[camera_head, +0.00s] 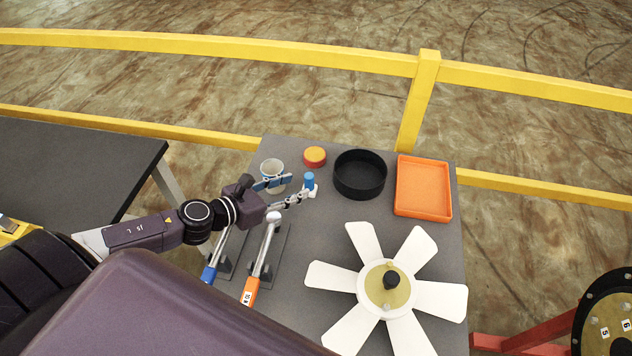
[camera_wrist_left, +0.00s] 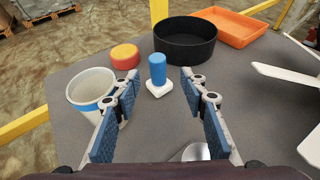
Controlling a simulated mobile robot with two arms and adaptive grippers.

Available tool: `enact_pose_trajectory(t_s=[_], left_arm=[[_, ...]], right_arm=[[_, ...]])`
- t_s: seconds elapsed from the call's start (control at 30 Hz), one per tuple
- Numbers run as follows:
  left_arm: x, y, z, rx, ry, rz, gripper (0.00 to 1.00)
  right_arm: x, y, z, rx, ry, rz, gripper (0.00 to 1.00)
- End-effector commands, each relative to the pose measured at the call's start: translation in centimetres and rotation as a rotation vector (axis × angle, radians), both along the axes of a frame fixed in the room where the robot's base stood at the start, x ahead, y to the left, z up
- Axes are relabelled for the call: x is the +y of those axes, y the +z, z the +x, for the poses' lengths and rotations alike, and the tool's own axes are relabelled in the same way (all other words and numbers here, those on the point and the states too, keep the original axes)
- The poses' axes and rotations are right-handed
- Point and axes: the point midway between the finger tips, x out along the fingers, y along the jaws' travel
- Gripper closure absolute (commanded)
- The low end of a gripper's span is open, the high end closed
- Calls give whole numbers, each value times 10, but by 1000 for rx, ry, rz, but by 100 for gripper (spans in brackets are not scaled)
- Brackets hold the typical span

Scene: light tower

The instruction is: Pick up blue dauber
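The blue dauber (camera_head: 309,181) is a small blue cylinder standing upright on a white base on the grey table. It also shows in the left wrist view (camera_wrist_left: 158,70), ahead of the fingers and between their lines. My left gripper (camera_head: 290,190) is open and empty, with its fingertips just short of the dauber; its two blue-padded fingers stand wide apart in the left wrist view (camera_wrist_left: 160,84). I cannot see a touch on the dauber. My right gripper is in neither view.
A white and blue cup (camera_wrist_left: 90,88) stands close to the left finger. An orange-topped round tin (camera_head: 315,156), a black round pan (camera_head: 360,190) and an orange tray (camera_head: 448,190) lie beyond. A white fan (camera_head: 340,277) and two tools, one orange-handled (camera_head: 250,291), occupy the nearer table.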

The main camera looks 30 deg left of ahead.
Motion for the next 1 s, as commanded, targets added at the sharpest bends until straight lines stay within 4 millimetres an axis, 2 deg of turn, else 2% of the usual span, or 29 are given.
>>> enact_pose_trajectory(t_s=[0.1, 0.23, 0.37, 0.7, 1.0], left_arm=[[-3, -1, 10, -1, 2, -2, 60], [-6, -4, 15, -1, 0, 0, 60], [-7, -5, 21, -2, 1, -1, 60], [-18, -20, 56, -1, 1, -2, 60], [-21, -25, 63, 0, -1, 0, 60]], right_arm=[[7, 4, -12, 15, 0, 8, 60], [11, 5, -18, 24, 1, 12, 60], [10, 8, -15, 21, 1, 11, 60], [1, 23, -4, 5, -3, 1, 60], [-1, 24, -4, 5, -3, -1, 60]])
